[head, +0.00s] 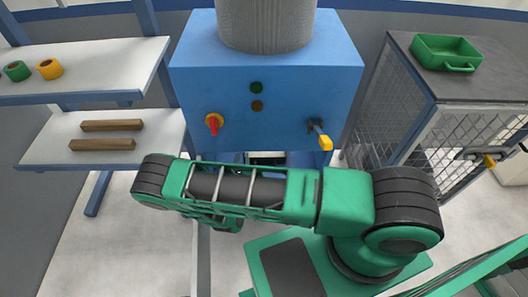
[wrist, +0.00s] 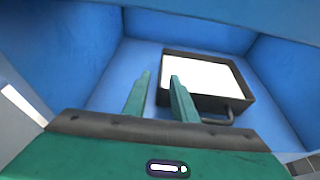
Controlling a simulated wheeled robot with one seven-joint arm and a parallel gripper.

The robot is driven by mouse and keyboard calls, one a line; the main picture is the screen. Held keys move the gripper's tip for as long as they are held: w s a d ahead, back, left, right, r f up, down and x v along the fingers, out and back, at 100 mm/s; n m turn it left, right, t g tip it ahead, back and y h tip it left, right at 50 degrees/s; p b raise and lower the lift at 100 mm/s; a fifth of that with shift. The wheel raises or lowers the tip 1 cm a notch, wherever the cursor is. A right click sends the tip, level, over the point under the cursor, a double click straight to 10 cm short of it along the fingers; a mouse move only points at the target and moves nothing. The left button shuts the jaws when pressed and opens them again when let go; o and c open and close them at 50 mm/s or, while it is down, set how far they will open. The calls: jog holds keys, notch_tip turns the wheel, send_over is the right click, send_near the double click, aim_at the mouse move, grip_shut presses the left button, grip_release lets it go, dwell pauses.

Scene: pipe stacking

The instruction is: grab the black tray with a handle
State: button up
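The black tray (wrist: 246,94) shows in the wrist view inside a blue box-like space. It has a dark rim, a bright white inside and a handle (wrist: 229,118) on its near side, toward the lower right. My gripper (wrist: 161,75) is open and empty, its two green fingers pointing into the blue space. The right finger overlaps the tray's left part in the picture; I cannot tell whether they touch. In the head view my green arm crosses in front of the blue machine's lower part, and the gripper's fingers are not clearly seen.
Blue walls (wrist: 68,45) close around the tray. The blue machine (head: 265,85) has a red knob (head: 213,122) and a yellow-tipped lever (head: 322,138). A green tray (head: 445,52) sits on a mesh cabinet at right. Shelves at left hold pipe rings (head: 49,68) and brown bars (head: 103,144).

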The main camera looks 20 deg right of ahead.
jog(key=shift+f+x, duration=0.2)
jog(key=shift+x, duration=1.4)
jog(key=shift+f+x, duration=0.2)
jog(key=shift+x, duration=1.4)
jog(key=shift+s, duration=0.2)
grip_shut()
